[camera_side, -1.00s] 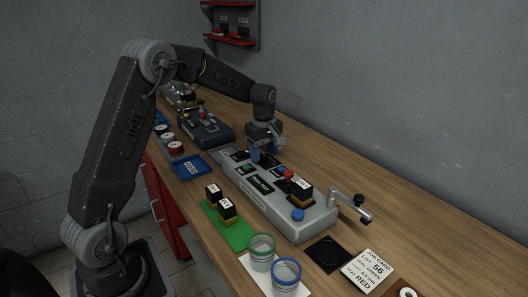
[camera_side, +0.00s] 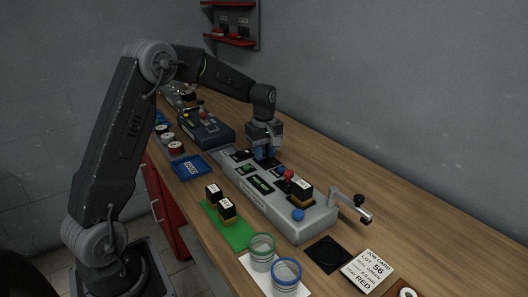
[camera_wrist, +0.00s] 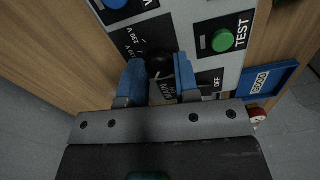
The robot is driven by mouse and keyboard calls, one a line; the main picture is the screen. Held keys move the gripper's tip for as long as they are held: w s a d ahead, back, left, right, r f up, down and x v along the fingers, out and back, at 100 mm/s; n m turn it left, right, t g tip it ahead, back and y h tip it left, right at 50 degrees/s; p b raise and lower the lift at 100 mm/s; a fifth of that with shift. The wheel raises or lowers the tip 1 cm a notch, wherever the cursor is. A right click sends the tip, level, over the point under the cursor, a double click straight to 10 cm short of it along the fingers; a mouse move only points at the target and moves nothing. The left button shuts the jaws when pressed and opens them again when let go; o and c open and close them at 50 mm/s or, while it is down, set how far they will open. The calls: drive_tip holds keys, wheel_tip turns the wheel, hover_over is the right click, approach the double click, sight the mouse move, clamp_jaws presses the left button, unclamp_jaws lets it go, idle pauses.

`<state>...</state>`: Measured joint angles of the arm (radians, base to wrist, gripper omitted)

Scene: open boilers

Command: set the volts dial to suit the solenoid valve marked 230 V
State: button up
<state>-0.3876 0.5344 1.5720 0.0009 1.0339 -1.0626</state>
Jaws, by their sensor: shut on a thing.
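My gripper (camera_side: 267,155) points down over the far end of the grey test bench (camera_side: 322,222). In the wrist view its blue fingers (camera_wrist: 160,80) are closed around the dark knob of the volts dial (camera_wrist: 159,66). The labels 230 V and 110 V are printed to the left of the knob. The fingers partly cover the dial, and I cannot tell which label it points at. A black and yellow solenoid valve (camera_side: 302,188) with a white label sits on the near end of the bench. Its marking is too small to read.
A green TEST button (camera_wrist: 222,40) and a MAIN/OFF panel are close to the fingers. Two similar valves (camera_side: 227,209) stand on a green mat (camera_side: 238,236). A blue tray (camera_side: 189,168) lies left of the bench; a crank handle (camera_side: 350,204) sticks out at right.

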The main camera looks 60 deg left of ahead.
sight(264, 155)
drive_tip(key=m, duration=1.1)
drive_tip(key=shift+m, duration=0.3)
drive_tip(key=m, duration=1)
drive_tip(key=shift+m, duration=0.4)
drive_tip(key=o, duration=0.9)
drive_tip(key=shift+o, duration=0.2)
wheel_tip(264, 155, up, 14)
